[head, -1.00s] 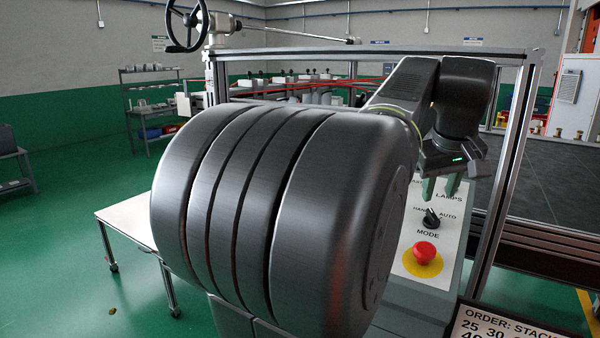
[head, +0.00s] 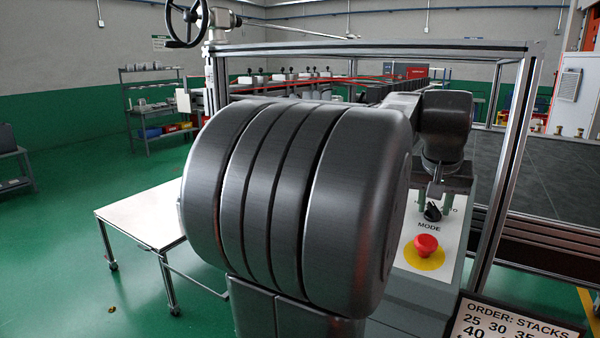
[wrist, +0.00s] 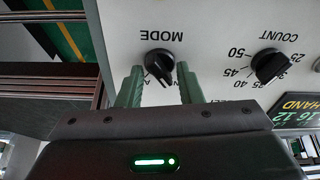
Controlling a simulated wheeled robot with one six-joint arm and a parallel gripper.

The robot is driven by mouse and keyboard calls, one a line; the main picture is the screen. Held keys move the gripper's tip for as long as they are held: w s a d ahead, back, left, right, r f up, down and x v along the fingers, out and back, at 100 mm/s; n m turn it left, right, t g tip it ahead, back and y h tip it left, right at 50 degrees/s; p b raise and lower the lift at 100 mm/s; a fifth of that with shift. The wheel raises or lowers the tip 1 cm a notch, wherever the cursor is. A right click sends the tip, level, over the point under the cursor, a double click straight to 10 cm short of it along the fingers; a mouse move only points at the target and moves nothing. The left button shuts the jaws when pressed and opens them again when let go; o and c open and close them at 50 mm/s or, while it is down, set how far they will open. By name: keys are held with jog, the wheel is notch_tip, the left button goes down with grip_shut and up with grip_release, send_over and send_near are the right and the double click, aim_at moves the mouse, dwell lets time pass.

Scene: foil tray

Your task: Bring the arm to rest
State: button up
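My gripper (head: 434,199) is just above the black mode knob (head: 432,212) of the grey control panel in the head view. In the wrist view, the two green fingers of my gripper (wrist: 160,86) are apart, one on each side of the mode knob (wrist: 160,64). The knob shows between the fingertips with gaps beside it, and nothing is gripped. The knob's pointer and its HAND/AUTO labels are partly hidden by the fingers and gripper body.
A red emergency button (head: 426,245) on a yellow disc sits below the mode knob. A count knob (wrist: 271,65) is beside it in the wrist view. A metal frame post (head: 506,160) stands right of the panel. A white table (head: 140,218) stands left.

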jog(key=m+b, duration=0.2)
jog(key=m, duration=0.2)
jog(key=shift+f+m+h, duration=0.1)
jog(key=shift+m+h, duration=0.2)
jog(key=m+b, duration=0.2)
jog(key=m, duration=0.2)
jog(key=shift+w+g, duration=0.1)
jog(key=shift+g, duration=0.3)
jog(key=shift+v, duration=1.95)
jog(key=shift+a, duration=0.2)
